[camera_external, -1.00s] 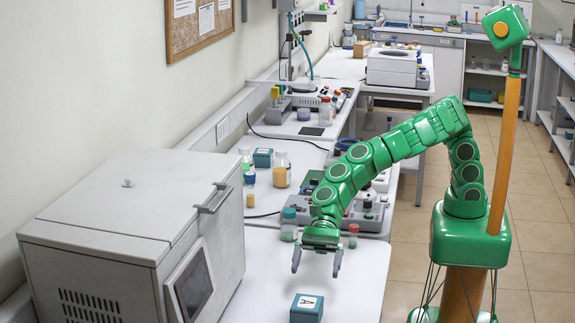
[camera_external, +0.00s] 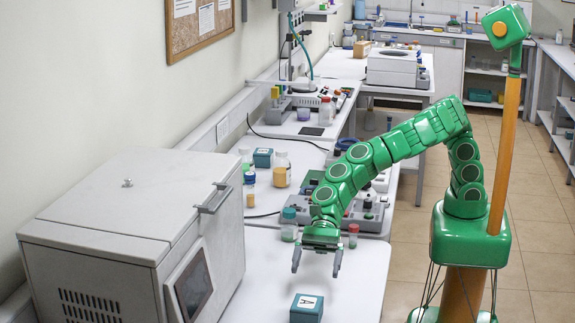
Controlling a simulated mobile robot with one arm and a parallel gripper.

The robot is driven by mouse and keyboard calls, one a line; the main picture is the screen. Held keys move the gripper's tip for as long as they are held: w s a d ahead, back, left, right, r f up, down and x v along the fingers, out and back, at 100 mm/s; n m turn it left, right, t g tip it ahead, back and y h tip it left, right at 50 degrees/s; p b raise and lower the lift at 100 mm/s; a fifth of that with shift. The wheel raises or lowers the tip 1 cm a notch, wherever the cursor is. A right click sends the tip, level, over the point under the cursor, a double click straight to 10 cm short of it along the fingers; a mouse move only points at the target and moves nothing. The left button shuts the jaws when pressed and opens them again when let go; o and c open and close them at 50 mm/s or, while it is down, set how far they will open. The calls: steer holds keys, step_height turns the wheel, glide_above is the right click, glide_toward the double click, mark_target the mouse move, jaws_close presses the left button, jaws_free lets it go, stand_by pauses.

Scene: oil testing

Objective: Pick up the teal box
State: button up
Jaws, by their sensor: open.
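A teal box (camera_external: 306,309) with a white label marked "A" on top sits near the front of the white bench (camera_external: 355,284). My gripper (camera_external: 316,271) is open and empty, pointing down. In the picture its fingertips are just above the box, with a visible gap between them. How far the gripper is from the box in depth is hard to tell. A second teal box (camera_external: 263,158) stands farther back on the bench, near the wall.
A large grey oven-like machine (camera_external: 134,235) stands left of the box. A jar with a teal lid (camera_external: 289,225) and a small red-capped vial (camera_external: 353,236) stand just behind my gripper. Bottles and grey equipment fill the bench farther back. The bench around the box is clear.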

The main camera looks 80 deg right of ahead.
step_height(320, 180, up, 11)
steer(key=w+d+m+t+h, duration=0.1)
steer(key=w+d+m+t, duration=0.3)
steer(key=w+d, duration=1.3)
steer(key=w+d+m+t+h, duration=0.2)
steer(key=w+d+m+t, duration=0.25)
steer(key=w+d, duration=1.3)
steer(key=m+t+h, duration=0.5)
steer(key=m+h, duration=0.3)
steer(key=m, duration=0.1)
glide_above(271, 153)
steer(key=s, duration=0.3)
step_height(271, 153, down, 13)
steer(key=shift+w+d+r, duration=0.1)
steer(key=shift+w, duration=0.05)
steer(key=shift+f, duration=0.6)
steer(key=shift+w+f, duration=0.2)
steer(key=shift+w, duration=0.1)
steer(key=shift+x, duration=1)
steer(key=shift+w+d+f, duration=0.1)
steer(key=shift+w+f, duration=0.15)
steer(key=shift+w, duration=0.25)
steer(key=shift+w+d+f, duration=0.1)
steer(key=shift+w+f, duration=0.1)
steer(key=shift+w, duration=0.3)
steer(key=shift+x, duration=1.5)
